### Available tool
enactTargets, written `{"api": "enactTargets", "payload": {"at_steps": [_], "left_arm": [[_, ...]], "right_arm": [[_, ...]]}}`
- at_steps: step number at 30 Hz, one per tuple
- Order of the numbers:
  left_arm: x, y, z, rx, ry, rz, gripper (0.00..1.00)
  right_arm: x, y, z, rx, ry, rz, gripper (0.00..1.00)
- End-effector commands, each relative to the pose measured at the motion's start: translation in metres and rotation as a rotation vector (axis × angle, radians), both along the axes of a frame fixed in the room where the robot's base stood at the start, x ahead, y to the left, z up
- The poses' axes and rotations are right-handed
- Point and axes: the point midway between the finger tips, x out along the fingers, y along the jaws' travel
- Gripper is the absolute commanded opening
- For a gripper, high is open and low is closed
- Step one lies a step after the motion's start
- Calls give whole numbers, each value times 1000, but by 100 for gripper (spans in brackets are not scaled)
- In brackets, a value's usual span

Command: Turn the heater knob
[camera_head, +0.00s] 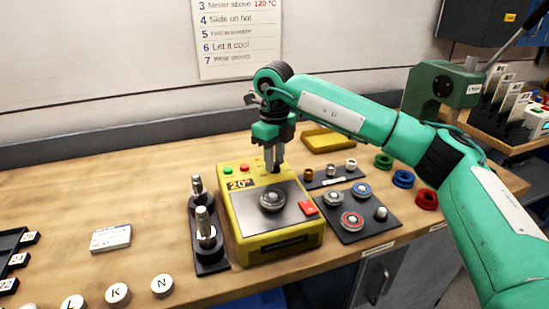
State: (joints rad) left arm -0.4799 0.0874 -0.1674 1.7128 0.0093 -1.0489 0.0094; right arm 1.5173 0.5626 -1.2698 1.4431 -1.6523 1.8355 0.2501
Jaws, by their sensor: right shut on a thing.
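The yellow heater (285,245) stands on the wooden bench. Its top carries a display reading about 20° (240,184), a green button (228,171), a red button (244,168) and a dark plate with a round metal part (272,199) on it. My right gripper (273,168) points down at the back right of the heater's control strip, its fingers shut on the heater knob. The knob is mostly hidden between the fingers, so its angle cannot be read. My left gripper is not in view.
A dark stand with metal posts (210,262) is close left of the heater. A dark tray of bearings (380,227) and a smaller tray (325,181) are to its right. Coloured rings (403,178) and a green press (440,88) stand farther right. The front left bench has clear patches.

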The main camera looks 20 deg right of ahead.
Motion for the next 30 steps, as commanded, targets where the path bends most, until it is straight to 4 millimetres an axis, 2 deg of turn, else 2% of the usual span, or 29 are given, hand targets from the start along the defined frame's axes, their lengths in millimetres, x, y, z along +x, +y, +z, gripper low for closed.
{"api": "enactTargets", "payload": {"at_steps": [8, 30], "left_arm": [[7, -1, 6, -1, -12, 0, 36], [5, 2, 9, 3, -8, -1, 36]], "right_arm": [[1, 0, 2, 2, -5, -264, 4], [1, 0, 2, 3, -4, -967, 4]]}}
